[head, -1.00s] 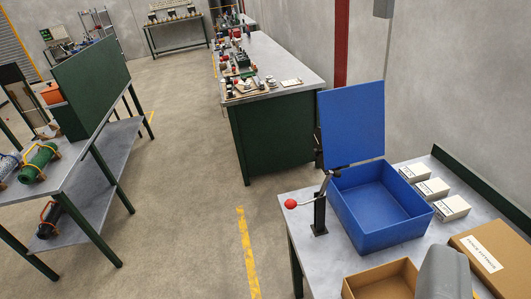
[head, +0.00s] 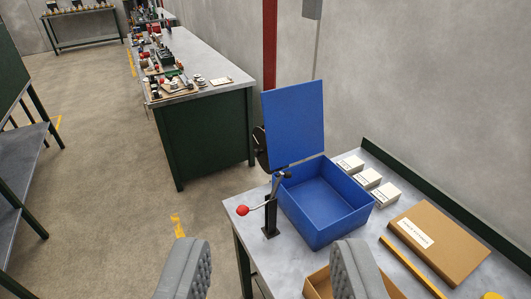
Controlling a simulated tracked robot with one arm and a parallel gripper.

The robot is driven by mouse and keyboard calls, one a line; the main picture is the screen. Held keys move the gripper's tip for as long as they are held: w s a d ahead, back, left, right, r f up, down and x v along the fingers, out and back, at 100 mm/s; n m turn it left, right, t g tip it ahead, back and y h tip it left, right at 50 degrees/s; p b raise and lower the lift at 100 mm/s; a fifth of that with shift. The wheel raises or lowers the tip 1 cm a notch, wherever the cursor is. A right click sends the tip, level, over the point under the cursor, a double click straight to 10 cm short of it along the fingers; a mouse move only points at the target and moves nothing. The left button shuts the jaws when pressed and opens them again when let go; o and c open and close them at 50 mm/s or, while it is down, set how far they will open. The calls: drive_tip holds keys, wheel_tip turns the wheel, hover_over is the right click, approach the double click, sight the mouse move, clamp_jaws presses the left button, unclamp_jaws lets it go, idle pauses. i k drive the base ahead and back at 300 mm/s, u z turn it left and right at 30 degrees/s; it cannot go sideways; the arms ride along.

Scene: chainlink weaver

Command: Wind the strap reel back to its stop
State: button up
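A black post (head: 270,218) with a metal crank arm (head: 264,204) and a red knob (head: 243,210) stands at the near left corner of the workbench. The knob points left. A dark round disc (head: 260,143), perhaps the strap reel, shows partly behind an upright blue panel (head: 293,125); most of it is hidden, and I see no strap or stop. My gripper (head: 271,245) shows as two grey ribbed fingers, wide apart, at the bottom of the view. Nothing is between the fingertips, and they appear nearer to me than the crank, apart from it.
A blue bin (head: 345,220) stands beside the post. A cardboard box (head: 318,285), a flat carton (head: 437,240), a yellow bar (head: 412,267) and white boxes (head: 368,179) share the bench (head: 235,205). A cluttered green bench (head: 205,135) stands behind.

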sight(260, 151)
drive_tip(key=z, duration=0.2)
drive_tip(key=k, duration=0.4)
drive_tip(key=u, duration=1.05)
drive_tip(key=i, duration=2.85)
drive_tip(key=z, duration=0.65)
